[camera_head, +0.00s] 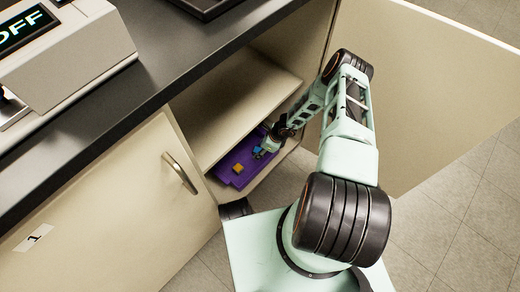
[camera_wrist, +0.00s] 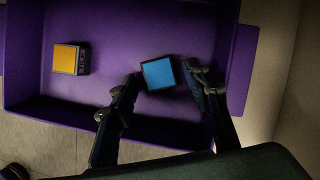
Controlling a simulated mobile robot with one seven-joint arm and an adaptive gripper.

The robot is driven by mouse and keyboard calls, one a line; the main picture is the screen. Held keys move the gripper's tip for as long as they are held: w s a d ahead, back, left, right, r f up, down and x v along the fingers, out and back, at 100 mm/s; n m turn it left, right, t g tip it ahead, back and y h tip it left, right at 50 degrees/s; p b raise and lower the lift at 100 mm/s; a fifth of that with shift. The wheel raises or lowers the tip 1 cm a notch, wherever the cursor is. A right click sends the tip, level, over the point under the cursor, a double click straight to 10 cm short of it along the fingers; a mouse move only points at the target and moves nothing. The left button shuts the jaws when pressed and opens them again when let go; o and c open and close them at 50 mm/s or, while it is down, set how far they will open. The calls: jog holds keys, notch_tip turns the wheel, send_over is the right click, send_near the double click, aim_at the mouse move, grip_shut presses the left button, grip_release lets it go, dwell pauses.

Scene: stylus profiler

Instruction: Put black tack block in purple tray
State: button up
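The purple tray (camera_head: 227,173) lies on the floor of the open cabinet; its rim and floor fill much of the wrist view (camera_wrist: 215,25). A small block with a blue top (camera_wrist: 158,73) and dark edges is over or on the tray floor, between my fingers. My gripper (camera_wrist: 162,75) reaches into the tray and looks open, one finger on each side of this block; the right finger seems slightly apart from it. It also shows in the head view (camera_head: 262,151). A block with an orange top (camera_wrist: 70,58) and dark, marked side sits in the tray to the left. I cannot tell which is the black tack block.
A cabinet shelf (camera_head: 235,95) is above the tray, and the open door (camera_head: 430,80) stands to the right of my arm. A closed door with a handle (camera_head: 180,172) is at left. A dark countertop (camera_head: 165,75) holds a white instrument (camera_head: 70,55).

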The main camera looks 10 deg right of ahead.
jog(key=shift+r, duration=0.15)
jog(key=p+v, duration=0.5)
jog(key=v, duration=0.7)
jog(key=shift+p, duration=0.4)
